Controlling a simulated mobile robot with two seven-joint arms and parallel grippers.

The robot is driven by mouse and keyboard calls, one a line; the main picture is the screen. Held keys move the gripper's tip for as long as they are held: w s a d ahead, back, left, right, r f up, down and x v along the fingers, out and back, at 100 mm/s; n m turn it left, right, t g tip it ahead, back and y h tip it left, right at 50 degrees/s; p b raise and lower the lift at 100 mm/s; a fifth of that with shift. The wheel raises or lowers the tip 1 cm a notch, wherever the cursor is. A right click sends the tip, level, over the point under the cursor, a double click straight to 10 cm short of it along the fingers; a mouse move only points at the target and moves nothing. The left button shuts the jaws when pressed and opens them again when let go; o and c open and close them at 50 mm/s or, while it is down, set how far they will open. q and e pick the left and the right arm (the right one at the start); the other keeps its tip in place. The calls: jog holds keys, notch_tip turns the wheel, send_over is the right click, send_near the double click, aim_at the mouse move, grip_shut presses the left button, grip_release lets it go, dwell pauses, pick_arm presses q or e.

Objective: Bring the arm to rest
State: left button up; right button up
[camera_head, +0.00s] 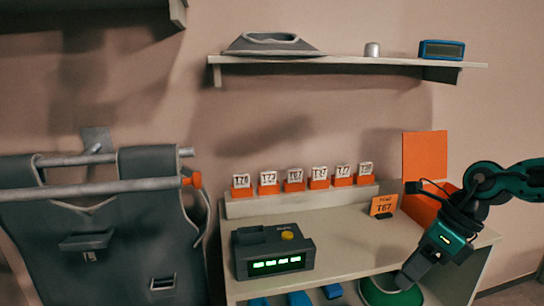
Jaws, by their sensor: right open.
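My right arm comes in from the right edge, teal and black. Its gripper (410,275) points down and to the left, in front of the right end of the bench (365,240). The jaws are open, and I see nothing held between them. The fingertips overlap a green rounded thing (378,294) at the lower edge of the picture; I cannot tell whether they touch it. My left gripper is not in view.
A dark device with a lit green display (278,264) stands on the bench. Several orange-based number cards (294,181) line the ledge behind. An orange sign (383,205) stands near my arm. A shelf (345,61) hangs above. A grey padded vest (95,220) hangs left.

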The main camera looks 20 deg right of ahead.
jog(key=w+a+f+m+t+y, duration=0.25)
jog(key=a+f+m+t, duration=0.2)
jog(key=a+m, duration=0.3)
jog(key=w+a+f+m+t+y, duration=0.2)
jog(key=a+f+m+t+y, duration=0.25)
jog(key=a+m, duration=0.35)
jog(key=s+a+f+m+h, duration=0.3)
jog(key=f+m, duration=0.5)
jog(key=m, duration=0.3)
jog(key=s+a+f+m+h, duration=0.2)
jog(key=s+f+m+h, duration=0.4)
jog(key=f+m, duration=0.3)
jog(key=m, duration=0.3)
jog(key=shift+s+a+f+g+h, duration=0.25)
jog(key=shift+a+g+h, duration=0.05)
jog(key=shift+a+h, duration=0.1)
